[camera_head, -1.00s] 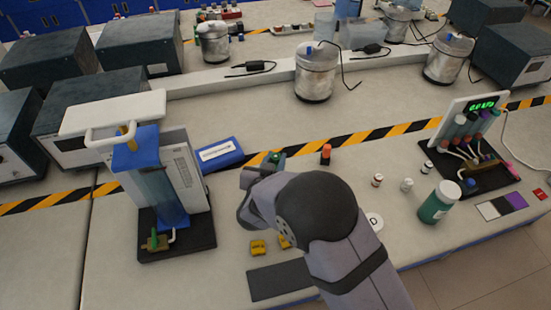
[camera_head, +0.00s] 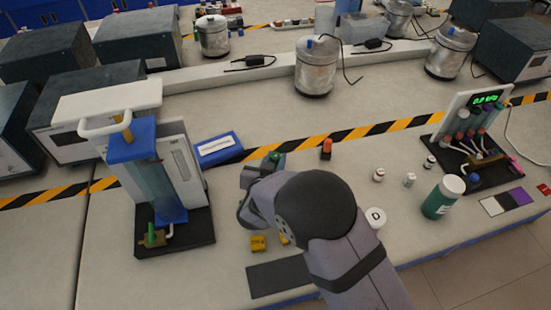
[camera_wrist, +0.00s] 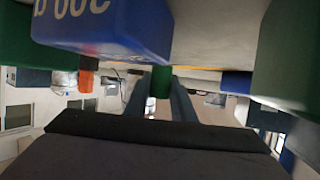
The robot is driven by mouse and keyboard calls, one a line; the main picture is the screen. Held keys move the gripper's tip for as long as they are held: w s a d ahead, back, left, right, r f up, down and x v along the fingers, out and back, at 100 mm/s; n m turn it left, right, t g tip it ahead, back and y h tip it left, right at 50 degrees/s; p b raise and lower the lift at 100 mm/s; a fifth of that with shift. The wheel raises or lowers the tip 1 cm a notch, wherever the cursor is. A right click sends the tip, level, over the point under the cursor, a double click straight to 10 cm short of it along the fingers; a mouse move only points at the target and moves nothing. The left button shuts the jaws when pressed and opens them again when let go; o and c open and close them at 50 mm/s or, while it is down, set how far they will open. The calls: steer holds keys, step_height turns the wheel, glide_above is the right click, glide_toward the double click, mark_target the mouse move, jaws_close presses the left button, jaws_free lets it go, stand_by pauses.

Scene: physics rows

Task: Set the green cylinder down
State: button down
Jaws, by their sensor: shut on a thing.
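The green cylinder (camera_head: 275,156) shows as a small green top at my gripper, just left of the orange-red cylinder (camera_head: 327,147). In the wrist view the green cylinder (camera_wrist: 160,82) stands between the two fingers of my gripper (camera_wrist: 160,95), which is shut on it. The wrist and forearm hide most of my gripper in the head view. The cylinder's lower end is hidden there, so I cannot tell whether it touches the table. The orange-red cylinder also shows in the wrist view (camera_wrist: 86,76), apart from the fingers.
A blue box with a white label (camera_head: 219,150) lies left of my gripper. Yellow blocks (camera_head: 258,243) and a dark pad (camera_head: 278,278) lie in front. Small vials (camera_head: 379,175) and a green bottle (camera_head: 441,198) stand right. A blue-topped apparatus (camera_head: 140,145) stands left.

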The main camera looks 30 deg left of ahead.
mark_target(276, 156)
steer(key=shift+f+b, duration=0.3)
steer(key=shift+f, duration=0.2)
steer(key=c, duration=1.4)
jaws_free()
steer(key=shift+c, duration=0.2)
steer(key=shift+r, duration=0.15)
step_height(276, 156, up, 10)
steer(key=shift+f, duration=0.1)
